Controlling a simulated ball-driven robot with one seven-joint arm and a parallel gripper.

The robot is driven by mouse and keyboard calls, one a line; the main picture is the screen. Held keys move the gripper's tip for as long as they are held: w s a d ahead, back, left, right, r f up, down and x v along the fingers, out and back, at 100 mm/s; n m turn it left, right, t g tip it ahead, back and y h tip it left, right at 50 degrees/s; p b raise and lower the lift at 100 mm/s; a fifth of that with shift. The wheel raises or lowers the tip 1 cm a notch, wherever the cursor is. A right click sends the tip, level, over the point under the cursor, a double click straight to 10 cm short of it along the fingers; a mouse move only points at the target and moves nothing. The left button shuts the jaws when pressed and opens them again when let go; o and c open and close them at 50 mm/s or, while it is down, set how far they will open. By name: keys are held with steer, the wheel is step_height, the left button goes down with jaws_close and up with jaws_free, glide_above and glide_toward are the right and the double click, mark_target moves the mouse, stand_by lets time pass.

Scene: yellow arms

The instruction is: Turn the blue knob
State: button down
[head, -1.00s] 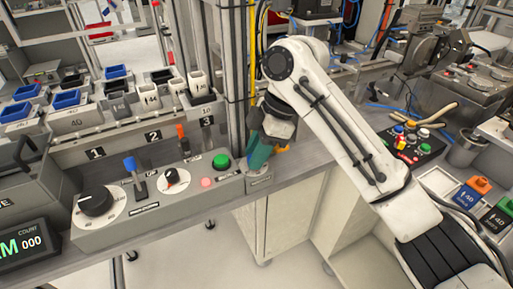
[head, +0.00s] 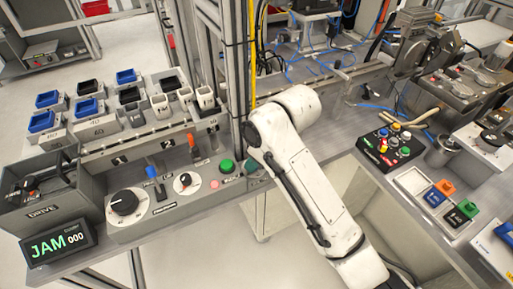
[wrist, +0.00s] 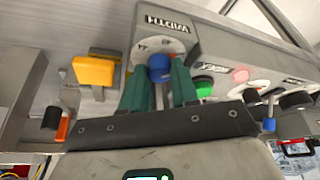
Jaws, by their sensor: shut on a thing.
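The blue knob (wrist: 159,70) sits on a grey panel with a round dial plate marked with small letters. It shows in the wrist view, between the two green fingers of my gripper (wrist: 159,79). The fingers are closed on its sides. In the head view my white arm (head: 310,165) hides most of the gripper and the knob at the right end of the grey control panel (head: 150,228).
A yellow block (wrist: 95,70) is left of the knob in the wrist view. A green button (wrist: 203,86) is close on its right. In the head view, the panel also carries a black dial (head: 124,202) and a blue lever (head: 151,172). A display (head: 58,243) reads JAM 000.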

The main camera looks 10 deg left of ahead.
steer(key=shift+r+m+t+p, duration=0.1)
steer(key=shift+m+t+p, duration=0.2)
steer(key=shift+m+p, duration=0.5)
steer(key=c, duration=0.8)
jaws_free()
steer(key=shift+c, duration=0.2)
steer(key=shift+f, duration=0.2)
